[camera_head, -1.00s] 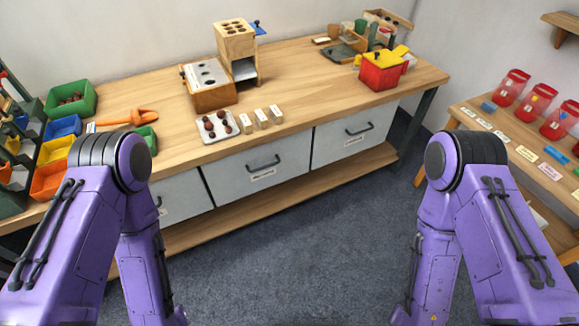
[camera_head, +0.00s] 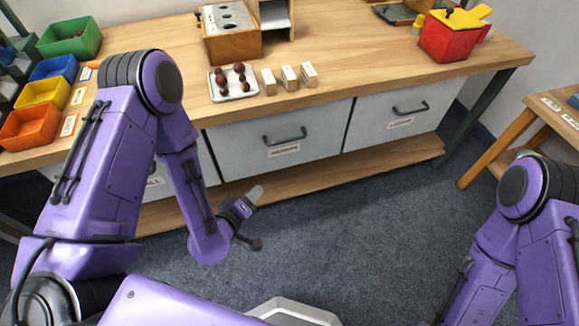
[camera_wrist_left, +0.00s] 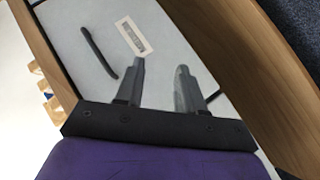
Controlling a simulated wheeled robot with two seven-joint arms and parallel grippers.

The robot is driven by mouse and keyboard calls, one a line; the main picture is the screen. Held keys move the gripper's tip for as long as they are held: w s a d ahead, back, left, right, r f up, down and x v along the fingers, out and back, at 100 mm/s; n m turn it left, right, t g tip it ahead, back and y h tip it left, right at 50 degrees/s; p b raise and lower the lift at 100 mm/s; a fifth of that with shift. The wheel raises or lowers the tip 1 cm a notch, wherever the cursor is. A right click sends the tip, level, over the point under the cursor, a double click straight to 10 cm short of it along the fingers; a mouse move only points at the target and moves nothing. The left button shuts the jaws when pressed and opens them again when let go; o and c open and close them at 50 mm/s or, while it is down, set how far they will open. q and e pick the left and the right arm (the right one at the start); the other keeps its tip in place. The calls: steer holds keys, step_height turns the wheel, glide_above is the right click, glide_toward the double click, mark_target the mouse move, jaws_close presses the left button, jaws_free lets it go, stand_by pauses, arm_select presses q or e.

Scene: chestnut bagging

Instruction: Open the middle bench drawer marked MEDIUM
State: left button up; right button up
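The middle bench drawer (camera_head: 240,140) is a grey front with a dark bar handle (camera_head: 285,136) and a white label (camera_head: 284,151) too small to read. It looks closed, flush with its neighbours. My left gripper (camera_head: 256,216) is in front of and below this drawer, apart from it, and holds nothing. In the left wrist view its two fingers (camera_wrist_left: 160,78) are spread in front of a drawer front, with the handle (camera_wrist_left: 98,53) and label (camera_wrist_left: 133,36) beyond the fingertips, towards the upper left. My right gripper is out of view; only part of that arm shows.
Another closed drawer (camera_head: 400,112) is to the right. A lower wooden shelf (camera_head: 330,172) runs below the drawers. A side table (camera_head: 530,125) stands right. Floor in front is clear.

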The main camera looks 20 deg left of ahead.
arm_select(q)
steer(key=w+d+f+n+t+h+b, duration=0.1)
steer(key=w+d+n+t+b, duration=0.1)
steer(key=w+t+b, duration=0.15)
step_height(320, 180, up, 6)
steer(key=n+t+h+b, duration=0.1)
steer(key=n+t+b, duration=0.1)
steer(key=t+b, duration=0.1)
glide_above(285, 144)
steer(key=s+d, duration=0.2)
steer(key=s, duration=0.2)
steer(key=shift+s+a+f, duration=0.1)
steer(key=shift+s+a, duration=0.05)
steer(key=shift+a, duration=0.05)
jaws_close()
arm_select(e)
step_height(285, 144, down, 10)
